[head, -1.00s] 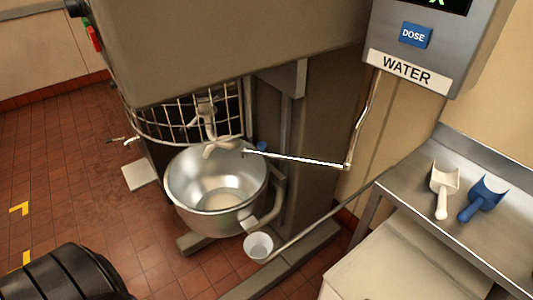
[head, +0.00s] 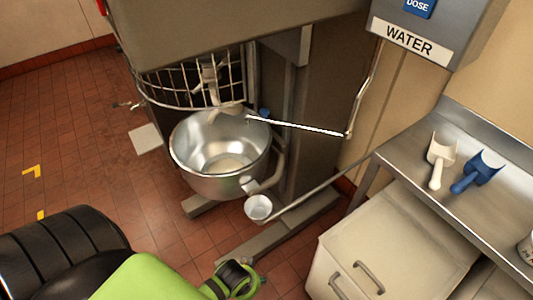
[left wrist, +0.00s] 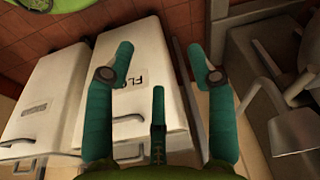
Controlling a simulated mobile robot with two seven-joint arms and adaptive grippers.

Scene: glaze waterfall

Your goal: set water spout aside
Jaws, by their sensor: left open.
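The water spout (head: 295,125) is a thin pale metal tube. It drops from the grey water box (head: 425,28), bends at an elbow and reaches left, with its tip over the steel mixing bowl (head: 222,180). My left arm, black and lime green, comes in at the bottom left of the head view, well below and apart from the spout. My left gripper (left wrist: 160,55) shows teal fingers spread wide with nothing between them in the left wrist view. I cannot clearly make out the spout in that view. My right gripper is not in view.
A wire guard (head: 190,85) stands behind the bowl. A steel table (head: 480,215) with a white scoop (head: 441,160) and a blue scoop (head: 477,171) is at right. Pale bins (left wrist: 130,75) lie below my left gripper.

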